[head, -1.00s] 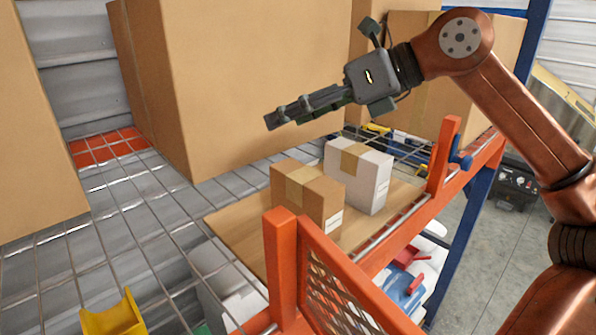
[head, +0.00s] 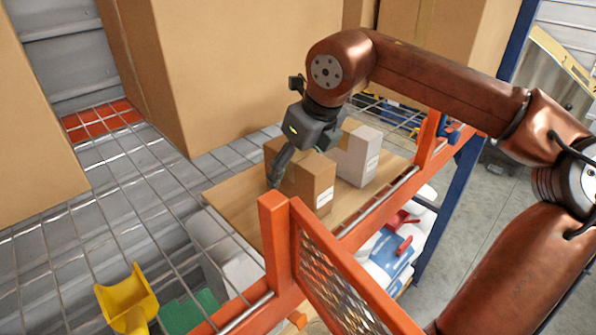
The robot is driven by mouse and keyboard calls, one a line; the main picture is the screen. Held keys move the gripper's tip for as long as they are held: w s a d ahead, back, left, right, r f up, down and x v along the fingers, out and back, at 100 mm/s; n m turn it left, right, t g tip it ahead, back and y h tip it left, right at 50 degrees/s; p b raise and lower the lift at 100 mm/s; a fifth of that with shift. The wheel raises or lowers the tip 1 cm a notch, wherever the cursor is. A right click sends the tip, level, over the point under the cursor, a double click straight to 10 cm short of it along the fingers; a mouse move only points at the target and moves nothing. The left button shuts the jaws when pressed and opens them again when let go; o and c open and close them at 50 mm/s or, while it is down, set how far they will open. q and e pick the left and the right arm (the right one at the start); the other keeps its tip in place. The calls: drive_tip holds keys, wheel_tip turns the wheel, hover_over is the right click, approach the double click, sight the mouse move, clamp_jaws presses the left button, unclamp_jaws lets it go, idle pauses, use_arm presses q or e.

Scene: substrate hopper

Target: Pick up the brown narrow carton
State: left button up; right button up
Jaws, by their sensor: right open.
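The brown narrow carton (head: 313,184) stands upright on a wooden board (head: 236,200) on the wire shelf, with a white label on its front. My right gripper (head: 277,180) points down over the carton. One finger shows at the carton's left side, and the gripper body covers part of its top. The other finger is hidden, and I cannot tell whether the gripper touches the carton. The jaws are open. A white carton (head: 359,158) stands just behind and to the right. My left gripper is not in view.
Large cardboard boxes (head: 230,70) stand at the back and left. An orange post (head: 275,240) and mesh guard (head: 340,275) edge the shelf in front. A yellow bin (head: 128,295) lies lower left. The wire shelf (head: 120,200) is clear left of the board.

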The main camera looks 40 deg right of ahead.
drive_tip(key=shift+x, duration=0.8)
drive_tip(key=shift+d, duration=0.1)
drive_tip(key=shift+f, duration=0.3)
drive_tip(key=shift+c, duration=0.6)
drive_tip(key=c, duration=1.5)
drive_tip(key=shift+r, duration=0.1)
drive_tip(key=shift+c, duration=0.2)
